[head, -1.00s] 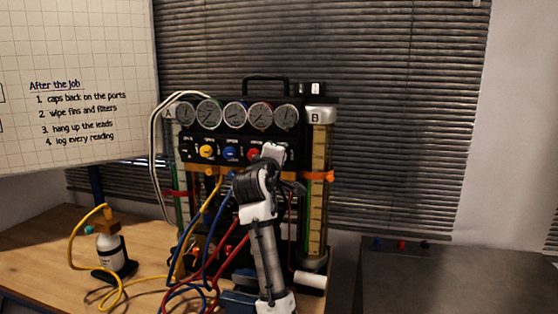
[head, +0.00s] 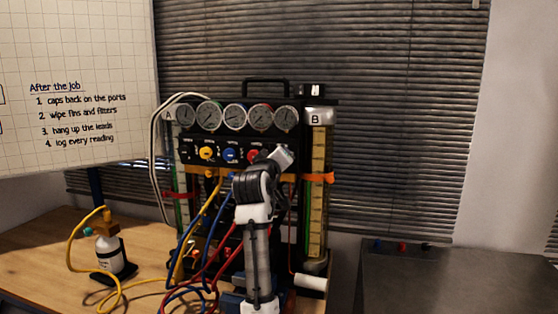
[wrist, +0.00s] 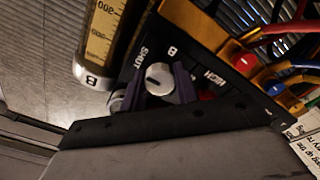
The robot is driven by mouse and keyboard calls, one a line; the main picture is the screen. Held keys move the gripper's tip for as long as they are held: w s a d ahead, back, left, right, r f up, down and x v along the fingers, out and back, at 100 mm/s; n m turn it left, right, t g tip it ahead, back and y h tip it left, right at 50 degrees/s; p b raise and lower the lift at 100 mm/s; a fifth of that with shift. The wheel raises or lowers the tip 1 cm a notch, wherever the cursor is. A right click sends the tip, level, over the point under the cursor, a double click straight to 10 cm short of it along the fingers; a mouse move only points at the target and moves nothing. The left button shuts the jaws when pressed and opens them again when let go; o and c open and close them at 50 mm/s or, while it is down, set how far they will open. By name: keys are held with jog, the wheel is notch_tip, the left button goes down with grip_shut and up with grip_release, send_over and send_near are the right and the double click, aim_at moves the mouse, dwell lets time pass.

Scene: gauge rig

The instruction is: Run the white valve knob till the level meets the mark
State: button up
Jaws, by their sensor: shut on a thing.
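In the head view my wrist hides this knob. The level tube B (head: 317,205) has a yellow scale and stands right of my arm; its scale (wrist: 103,28) also shows in the wrist view. An orange marker (head: 317,177) crosses the tube's upper part. I cannot make out the liquid level.
Several round gauges (head: 235,117) line the rig's top. Yellow, blue and red hoses (head: 205,240) hang left of my arm. A white bottle (head: 109,250) stands on the wooden bench at left.

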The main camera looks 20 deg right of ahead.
dwell(0.3)
jog(key=o, duration=1)
jog(key=shift+c, duration=0.2)
jog(key=b+v, duration=0.4)
jog(key=v, duration=0.9)
jog(key=shift+s+a, duration=0.25)
jog(key=shift+s, duration=0.1)
